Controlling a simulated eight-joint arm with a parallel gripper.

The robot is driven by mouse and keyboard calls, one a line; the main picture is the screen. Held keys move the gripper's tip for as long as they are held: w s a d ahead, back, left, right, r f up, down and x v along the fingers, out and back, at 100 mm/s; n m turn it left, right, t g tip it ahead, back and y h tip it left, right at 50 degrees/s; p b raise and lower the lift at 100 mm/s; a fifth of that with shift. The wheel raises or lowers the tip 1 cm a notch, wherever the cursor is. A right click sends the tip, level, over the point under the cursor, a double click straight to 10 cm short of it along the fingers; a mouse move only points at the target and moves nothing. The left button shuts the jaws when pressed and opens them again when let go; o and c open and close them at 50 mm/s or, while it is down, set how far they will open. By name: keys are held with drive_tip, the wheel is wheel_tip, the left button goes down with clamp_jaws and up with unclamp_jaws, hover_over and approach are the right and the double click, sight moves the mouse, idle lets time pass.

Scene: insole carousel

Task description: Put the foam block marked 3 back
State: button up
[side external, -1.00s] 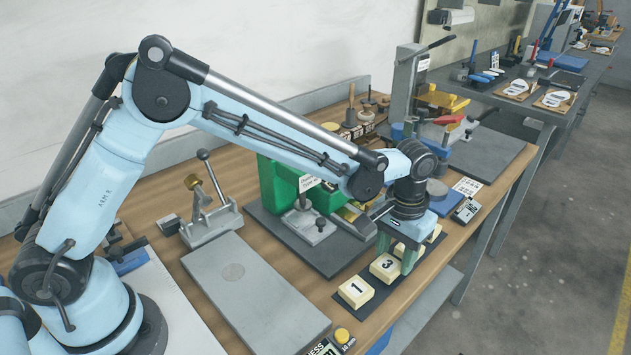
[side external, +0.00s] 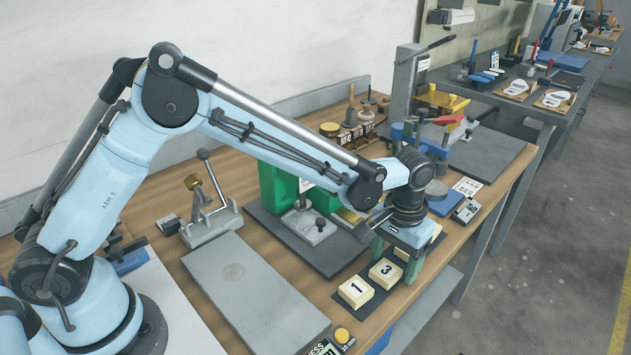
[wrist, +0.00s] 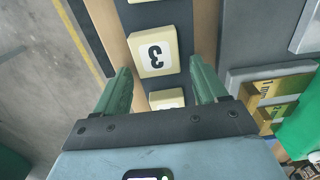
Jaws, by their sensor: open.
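The pale yellow foam block marked 3 (side external: 385,273) sits on the dark strip in the side view, beside the block marked 1 (side external: 355,291). In the wrist view the block marked 3 (wrist: 153,55) lies flat with its number face showing. My gripper (side external: 393,268) has its two green fingers apart, low over the row. In the wrist view my gripper (wrist: 160,78) has a finger on each side of the row, with clear gaps to the block marked 3. Another block (wrist: 167,98) is partly hidden by the gripper body.
More blocks (side external: 404,254) stand behind, partly covered by my gripper. A grey plate (side external: 255,295) lies left of the row. A green machine (side external: 272,187) on a dark base stands behind it. The bench edge runs close along the right.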

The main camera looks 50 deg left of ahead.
sight(393, 263)
wheel_tip(393, 263, up, 11)
drive_tip(key=s+a+r+t, duration=0.2)
drive_tip(key=s+a+r, duration=0.1)
drive_tip(key=a, duration=0.3)
drive_tip(key=s+a+r+t, duration=0.1)
drive_tip(key=s+a+r, duration=0.2)
drive_tip(key=a, duration=0.2)
drive_tip(key=s+a+f+t, duration=0.3)
drive_tip(key=s+a+t, duration=0.1)
drive_tip(key=s+a, duration=0.4)
drive_tip(key=shift+s+f, duration=0.4)
drive_tip(key=shift+s, duration=0.05)
